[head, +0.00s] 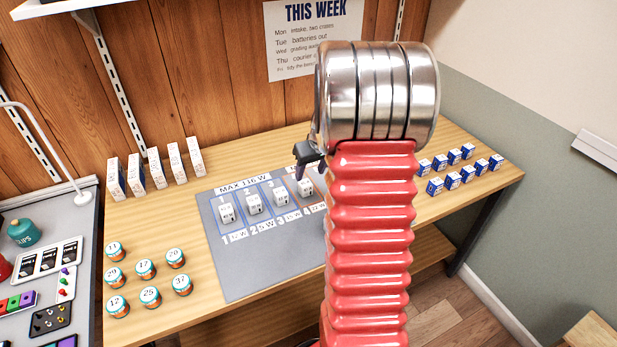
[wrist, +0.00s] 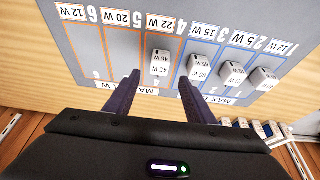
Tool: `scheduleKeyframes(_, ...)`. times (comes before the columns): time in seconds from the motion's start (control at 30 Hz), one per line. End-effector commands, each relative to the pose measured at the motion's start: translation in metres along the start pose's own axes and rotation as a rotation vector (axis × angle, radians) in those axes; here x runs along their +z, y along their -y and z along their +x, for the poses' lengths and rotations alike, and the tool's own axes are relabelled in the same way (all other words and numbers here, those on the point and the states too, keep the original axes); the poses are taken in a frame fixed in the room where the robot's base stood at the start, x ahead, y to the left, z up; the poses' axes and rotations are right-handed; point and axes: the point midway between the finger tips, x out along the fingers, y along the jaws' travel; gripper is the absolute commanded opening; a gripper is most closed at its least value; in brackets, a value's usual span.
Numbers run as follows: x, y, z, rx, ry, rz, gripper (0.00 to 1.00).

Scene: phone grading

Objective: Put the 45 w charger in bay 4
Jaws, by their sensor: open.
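A white charger stands upright in bay 4, inside the orange outline, on the grey mat (head: 240,278). In the wrist view this charger (wrist: 160,63) appears to read 45 W, upside down; in the head view it is the rightmost visible charger (head: 305,187). My gripper (wrist: 158,77) is open. Its two dark fingers show on either side of the charger's near end in the wrist view, with gaps and nothing held. In the head view my gripper (head: 307,155) is just above and behind the charger, partly hidden by my arm.
Three more chargers stand in bays 1 (head: 227,213), 2 (head: 254,204) and 3 (head: 280,196). Bays 5 (wrist: 122,50) and 6 (wrist: 85,45) look empty. White boxes (head: 155,168) stand back left, numbered round tins (head: 150,290) front left, and small blue-white boxes (head: 453,180) at right.

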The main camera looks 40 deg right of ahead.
Motion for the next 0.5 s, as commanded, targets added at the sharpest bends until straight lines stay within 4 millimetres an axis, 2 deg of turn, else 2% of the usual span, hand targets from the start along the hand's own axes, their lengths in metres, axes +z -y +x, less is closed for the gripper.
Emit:
scheduleKeyframes(0.2, 0.0, 0.0, -0.018, 0.0, 0.0, -0.001, 0.5)
scheduleKeyframes(0.5, 0.0, 0.0, -0.021, 0.0, 0.001, -0.001, 0.5)
